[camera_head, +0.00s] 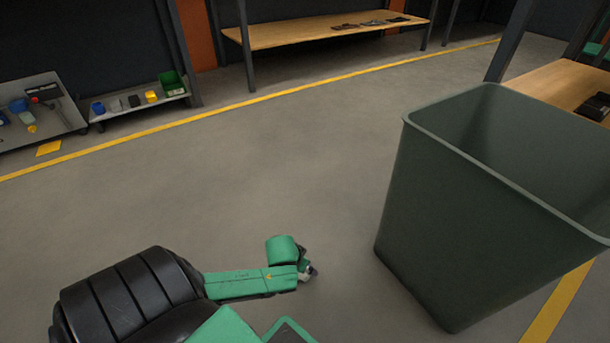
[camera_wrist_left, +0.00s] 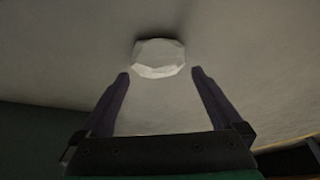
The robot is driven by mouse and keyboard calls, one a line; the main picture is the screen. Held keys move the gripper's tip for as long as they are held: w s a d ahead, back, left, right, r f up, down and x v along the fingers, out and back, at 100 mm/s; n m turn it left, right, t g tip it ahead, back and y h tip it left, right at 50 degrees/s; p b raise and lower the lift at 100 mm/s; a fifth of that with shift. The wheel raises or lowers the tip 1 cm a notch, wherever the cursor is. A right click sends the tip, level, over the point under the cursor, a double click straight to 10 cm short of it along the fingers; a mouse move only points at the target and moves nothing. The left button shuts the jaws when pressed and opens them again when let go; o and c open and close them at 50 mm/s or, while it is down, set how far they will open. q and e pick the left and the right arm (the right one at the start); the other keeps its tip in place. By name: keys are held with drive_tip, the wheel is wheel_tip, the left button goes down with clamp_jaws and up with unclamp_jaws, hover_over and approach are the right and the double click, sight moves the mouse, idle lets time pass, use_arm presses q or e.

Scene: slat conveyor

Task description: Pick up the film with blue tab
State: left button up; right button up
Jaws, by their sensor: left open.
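I cannot make out a film with a blue tab in either view. In the left wrist view, a white, faceted, roundish object (camera_wrist_left: 160,57) lies against a pale grey surface, just beyond the fingertips; I cannot tell what it is. My left gripper (camera_wrist_left: 160,77) is open, its two dark fingers spread apart with nothing between them. In the head view a green and black arm of mine comes in at the bottom, and its gripper cannot be made out clearly. My right gripper is not in view.
A large dark green bin (camera_head: 480,225), open at the top, stands on the floor at the right. A wooden bench (camera_head: 300,33) with several dark flat items is at the back. A low shelf (camera_head: 135,107) with small coloured items stands at the left. The floor (camera_head: 240,170) between is clear.

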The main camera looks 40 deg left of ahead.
use_arm(q)
drive_tip(key=b+x, duration=0.1)
drive_tip(key=x, duration=0.1)
drive_tip(key=shift+w+f, duration=0.1)
drive_tip(key=shift+f, duration=0.3)
drive_tip(key=shift+r, duration=0.2)
drive_tip(key=c, duration=1.2)
drive_tip(key=shift+o, duration=0.2)
